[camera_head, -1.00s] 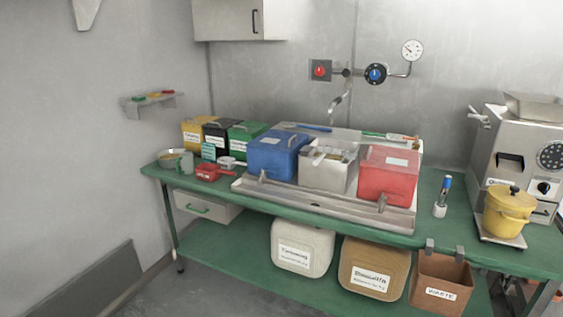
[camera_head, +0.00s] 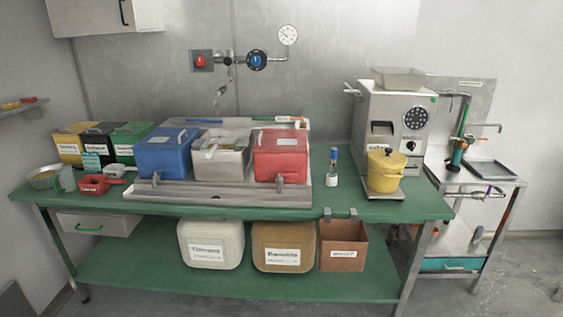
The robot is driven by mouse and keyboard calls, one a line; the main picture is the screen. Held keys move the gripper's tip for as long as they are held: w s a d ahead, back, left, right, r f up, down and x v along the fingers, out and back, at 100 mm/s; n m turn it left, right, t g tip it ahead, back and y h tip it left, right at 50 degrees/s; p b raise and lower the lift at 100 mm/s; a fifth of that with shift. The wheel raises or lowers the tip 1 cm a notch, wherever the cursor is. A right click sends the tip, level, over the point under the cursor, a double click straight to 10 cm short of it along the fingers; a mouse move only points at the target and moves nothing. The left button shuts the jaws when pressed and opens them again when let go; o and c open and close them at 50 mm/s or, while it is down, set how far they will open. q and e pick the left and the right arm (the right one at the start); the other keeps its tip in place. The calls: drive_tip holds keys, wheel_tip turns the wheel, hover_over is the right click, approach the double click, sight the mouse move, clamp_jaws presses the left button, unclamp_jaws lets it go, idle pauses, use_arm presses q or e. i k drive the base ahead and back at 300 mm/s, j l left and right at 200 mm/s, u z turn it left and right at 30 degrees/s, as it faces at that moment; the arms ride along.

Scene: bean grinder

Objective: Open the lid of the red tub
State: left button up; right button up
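The red tub (camera_head: 280,165) stands at the right end of a row of three tubs on the grey tray on the green table. Its red lid (camera_head: 280,142) is on top and looks shut, with a pale label on it. A small grey tap or clip (camera_head: 279,181) is in front of it. Neither of my grippers shows in the head view.
The tub in the middle (camera_head: 220,160) is pale grey, and a blue tub (camera_head: 167,153) stands left of it. Free floor lies in front.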

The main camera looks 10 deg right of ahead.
sight(282, 140)
drive_tip(key=i+j, duration=0.3)
drive_tip(key=i, duration=0.2)
drive_tip(key=i+j, duration=0.3)
drive_tip(key=i, duration=0.2)
